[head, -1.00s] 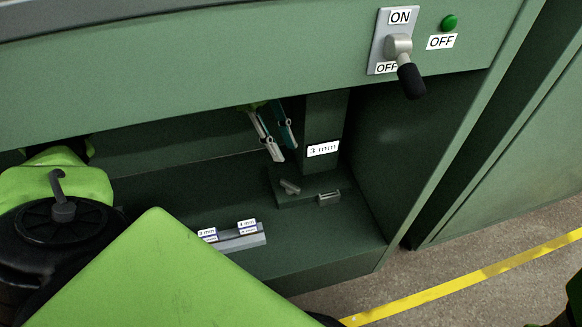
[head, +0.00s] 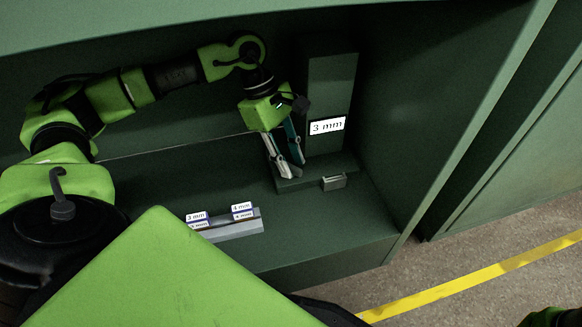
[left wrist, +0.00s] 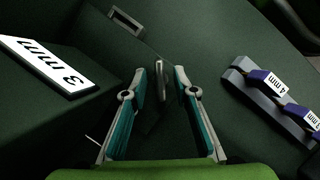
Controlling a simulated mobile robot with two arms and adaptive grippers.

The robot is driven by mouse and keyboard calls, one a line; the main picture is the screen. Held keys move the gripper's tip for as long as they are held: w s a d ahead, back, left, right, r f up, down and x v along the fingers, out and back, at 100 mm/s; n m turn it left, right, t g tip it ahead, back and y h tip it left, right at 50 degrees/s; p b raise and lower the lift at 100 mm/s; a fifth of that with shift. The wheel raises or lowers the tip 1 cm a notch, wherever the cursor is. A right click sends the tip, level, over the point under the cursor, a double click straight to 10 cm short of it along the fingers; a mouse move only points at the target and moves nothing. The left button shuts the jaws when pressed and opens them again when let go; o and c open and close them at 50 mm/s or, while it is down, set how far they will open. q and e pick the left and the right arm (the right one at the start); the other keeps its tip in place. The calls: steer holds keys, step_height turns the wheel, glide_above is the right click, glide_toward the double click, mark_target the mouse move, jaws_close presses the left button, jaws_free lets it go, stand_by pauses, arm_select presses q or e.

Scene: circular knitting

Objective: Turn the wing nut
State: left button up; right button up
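The wing nut is a thin grey piece; the left wrist view shows it (left wrist: 160,77) standing nearly edge-on on the dark base below the column. In the head view my left gripper hides it. My left gripper (head: 291,166) reaches down to the base in front of the column. In the left wrist view its two fingers (left wrist: 160,80) are open, one on each side of the wing nut, with a gap on both sides. I cannot tell how far the fingertips reach down beside it.
The column carries a "3 mm" label (head: 327,126). A small metal bracket (head: 334,182) is fixed to the base just right of my gripper. A grey holder (head: 240,229) with labelled blocks stands at the front. The recess wall closes off the right side.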

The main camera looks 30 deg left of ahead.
arm_select(q)
steer(key=shift+d+f, duration=0.15)
steer(key=shift+f, duration=0.15)
jaws_close()
